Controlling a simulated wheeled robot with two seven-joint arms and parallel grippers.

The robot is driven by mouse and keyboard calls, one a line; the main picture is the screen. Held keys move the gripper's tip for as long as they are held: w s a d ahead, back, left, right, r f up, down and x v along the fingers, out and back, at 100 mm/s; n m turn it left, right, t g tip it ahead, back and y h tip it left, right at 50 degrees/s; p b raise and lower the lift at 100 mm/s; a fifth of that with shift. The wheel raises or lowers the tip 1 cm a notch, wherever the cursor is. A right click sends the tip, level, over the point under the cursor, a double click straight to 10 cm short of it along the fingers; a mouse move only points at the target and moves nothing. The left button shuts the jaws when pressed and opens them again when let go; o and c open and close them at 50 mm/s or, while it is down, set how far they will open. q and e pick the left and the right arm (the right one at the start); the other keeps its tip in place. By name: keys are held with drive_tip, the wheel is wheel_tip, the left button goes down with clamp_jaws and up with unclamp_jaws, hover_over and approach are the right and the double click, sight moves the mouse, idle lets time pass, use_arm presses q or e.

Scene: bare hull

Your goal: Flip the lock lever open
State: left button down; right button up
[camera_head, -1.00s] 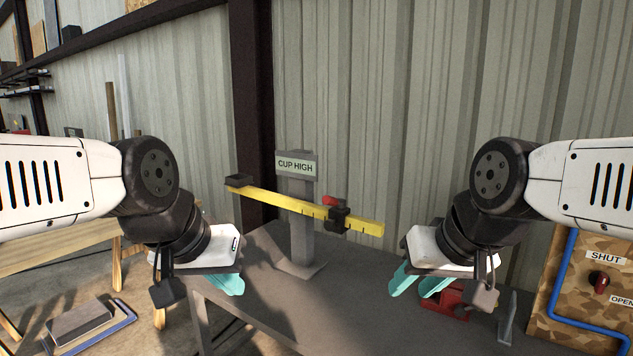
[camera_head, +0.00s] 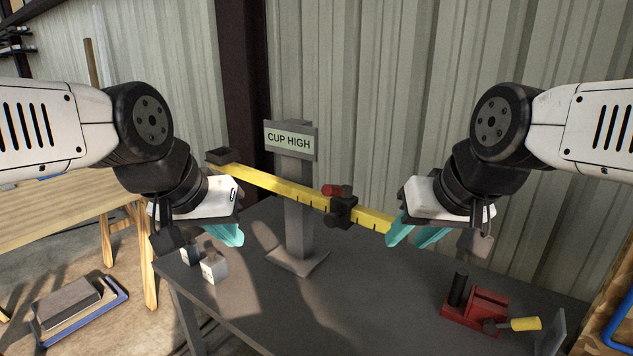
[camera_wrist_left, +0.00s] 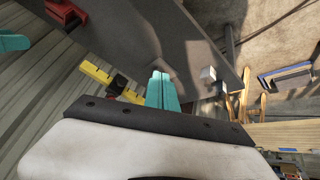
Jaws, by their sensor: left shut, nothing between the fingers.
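A yellow beam (camera_head: 270,181) with dark marks is mounted across a grey post signed CUP HIGH and slopes down to the right. A black slider (camera_head: 342,211) sits on its right half, with a red lever (camera_head: 333,191) on top pointing left. The beam (camera_wrist_left: 97,73) and slider (camera_wrist_left: 119,82) also show in the left wrist view; the lever is not clear there. My left gripper (camera_head: 231,237) is shut and empty, left of the post and apart from the beam; its teal fingers (camera_wrist_left: 162,90) are together. My right gripper (camera_head: 417,237) is open, just right of the slider, overlapping the beam's right end in view.
The grey table (camera_head: 345,310) is mostly bare in front. Small metal blocks (camera_head: 214,267) lie at its left edge. A red fixture (camera_head: 478,307) with a yellow handle stands at the right. A cup (camera_head: 231,155) tops the beam's left end. A wooden bench (camera_head: 75,205) is further left.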

sight(336, 190)
use_arm(q)
drive_tip(key=w+d+r+m+g+h, duration=0.1)
drive_tip(key=w+m+g+h, duration=0.1)
drive_tip(key=w, duration=1.2)
drive_tip(key=w+d+r+m+g+h, duration=0.2)
drive_tip(key=w+m+h, duration=0.1)
drive_tip(key=w, duration=1.1)
drive_tip(key=shift+w+d+r+m+g, duration=0.25)
drive_tip(key=shift+m+g, duration=0.15)
drive_tip(key=shift+m, duration=0.5)
drive_tip(key=shift+s, duration=0.1)
drive_tip(key=d+f, duration=0.7)
drive_tip(key=d, duration=0.2)
drive_tip(key=shift+s+d, duration=0.3)
drive_tip(key=shift+s, duration=0.1)
drive_tip(key=shift+d+f, duration=0.1)
